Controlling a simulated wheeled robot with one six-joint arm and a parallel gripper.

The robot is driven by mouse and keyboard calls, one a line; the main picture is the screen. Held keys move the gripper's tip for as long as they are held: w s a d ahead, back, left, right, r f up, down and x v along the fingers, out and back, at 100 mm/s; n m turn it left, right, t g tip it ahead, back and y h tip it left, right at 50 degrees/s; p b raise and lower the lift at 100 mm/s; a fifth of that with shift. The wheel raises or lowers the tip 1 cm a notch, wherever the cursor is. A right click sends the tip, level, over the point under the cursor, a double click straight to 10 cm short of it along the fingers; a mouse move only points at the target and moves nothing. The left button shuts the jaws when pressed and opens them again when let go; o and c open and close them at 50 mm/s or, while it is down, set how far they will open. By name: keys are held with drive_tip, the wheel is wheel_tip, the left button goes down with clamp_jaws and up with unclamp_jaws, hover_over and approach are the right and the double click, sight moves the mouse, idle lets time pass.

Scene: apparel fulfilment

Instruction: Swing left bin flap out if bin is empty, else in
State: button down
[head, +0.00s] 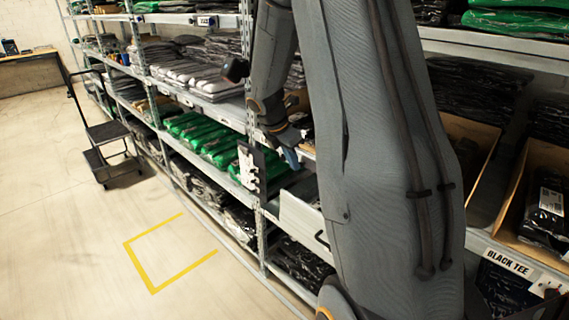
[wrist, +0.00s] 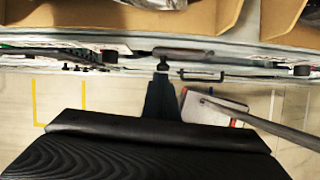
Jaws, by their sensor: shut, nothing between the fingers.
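My gripper (head: 291,157) is beside the rack in the head view, partly hidden by my arm. In the wrist view my gripper (wrist: 162,66) shows as one narrow dark shape with the fingers together, holding nothing. It points at the shelf's front edge. A white panel with dark edges (head: 250,168), possibly the flap, stands out from a rack post just left of and below my gripper. A cardboard bin (wrist: 100,18) lies beyond the gripper in the wrist view, with a pale pack at its top edge. Most of its inside is cut off, and I cannot tell which bin is the left one.
A white box front (head: 302,214) with a black handle sits below my arm. Right of it, a cardboard bin (head: 520,205) holds black packs above a BLACK TEE label (head: 508,262). A step cart (head: 110,140) and a yellow floor outline (head: 153,287) lie left in clear aisle.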

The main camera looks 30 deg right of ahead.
drive_tip(key=shift+s, duration=0.15)
idle(0.4)
drive_tip(key=s+a+r, duration=0.2)
drive_tip(key=a+r, duration=0.6)
drive_tip(key=r, duration=0.1)
drive_tip(key=shift+s, duration=0.25)
idle(0.4)
drive_tip(key=s+a+f+m+y, duration=0.2)
drive_tip(key=s+a+f+m, duration=0.2)
drive_tip(key=s+a+m, duration=0.4)
drive_tip(key=s+a+f+m+y, duration=0.2)
drive_tip(key=s+a+f+m, duration=0.2)
drive_tip(key=s+a+m, duration=0.4)
drive_tip(key=m, duration=0.3)
drive_tip(key=shift+m+t+y, duration=0.3)
drive_tip(key=shift+t, duration=0.1)
